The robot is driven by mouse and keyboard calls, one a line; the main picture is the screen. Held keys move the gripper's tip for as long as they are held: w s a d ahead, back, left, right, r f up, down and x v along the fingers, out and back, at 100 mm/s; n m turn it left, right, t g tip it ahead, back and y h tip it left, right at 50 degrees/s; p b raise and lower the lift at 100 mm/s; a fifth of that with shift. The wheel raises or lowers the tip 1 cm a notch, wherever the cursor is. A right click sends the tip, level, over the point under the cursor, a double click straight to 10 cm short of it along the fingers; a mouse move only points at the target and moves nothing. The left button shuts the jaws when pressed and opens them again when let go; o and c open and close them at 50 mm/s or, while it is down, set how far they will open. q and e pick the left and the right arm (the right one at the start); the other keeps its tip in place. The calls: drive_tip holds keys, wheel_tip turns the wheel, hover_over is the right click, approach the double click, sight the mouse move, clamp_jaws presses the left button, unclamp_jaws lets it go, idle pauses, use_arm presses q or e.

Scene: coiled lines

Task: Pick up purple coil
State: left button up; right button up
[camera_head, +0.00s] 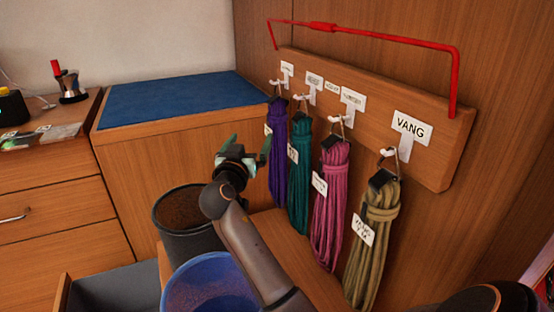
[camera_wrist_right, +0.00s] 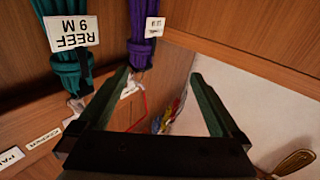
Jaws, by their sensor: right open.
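The purple coil (camera_head: 279,150) hangs from the leftmost visible hook on the wooden board, with a small white tag on its side. My right gripper (camera_head: 246,150) is open and empty just to the left of it, apart from it as far as I can see. In the right wrist view the purple coil (camera_wrist_right: 143,18) shows at the top, beyond the open fingers (camera_wrist_right: 161,76), with its white tag. Nothing lies between the fingers. My left gripper is not in view.
A teal coil (camera_head: 299,170) hangs close beside the purple one, then a pink coil (camera_head: 331,205) and an olive coil (camera_head: 371,245). A red bar (camera_head: 370,34) runs above the board (camera_head: 440,165). A dark bin (camera_head: 163,232) and a blue bucket (camera_head: 181,283) stand below.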

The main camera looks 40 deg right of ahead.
sight(274, 119)
drive_tip(key=d+m+g, duration=0.1)
drive_tip(key=d, duration=0.1)
drive_tip(key=w+d+m+g+h, duration=0.1)
drive_tip(key=d, duration=0.2)
drive_tip(key=w+d+r+m+g+b, duration=0.1)
drive_tip(key=d, duration=0.2)
drive_tip(key=shift+w+d+r, duration=0.1)
drive_tip(key=b+x, duration=0.1)
drive_tip(key=x, duration=0.3)
drive_tip(key=shift+w+d+b, duration=0.1)
drive_tip(key=shift+w+b, duration=0.2)
drive_tip(key=shift+w+d+r, duration=0.1)
drive_tip(key=shift+w+d, duration=0.15)
drive_tip(key=shift+d, duration=0.2)
drive_tip(key=shift+c, duration=0.4)
clamp_jaws()
drive_tip(key=shift+r, duration=0.15)
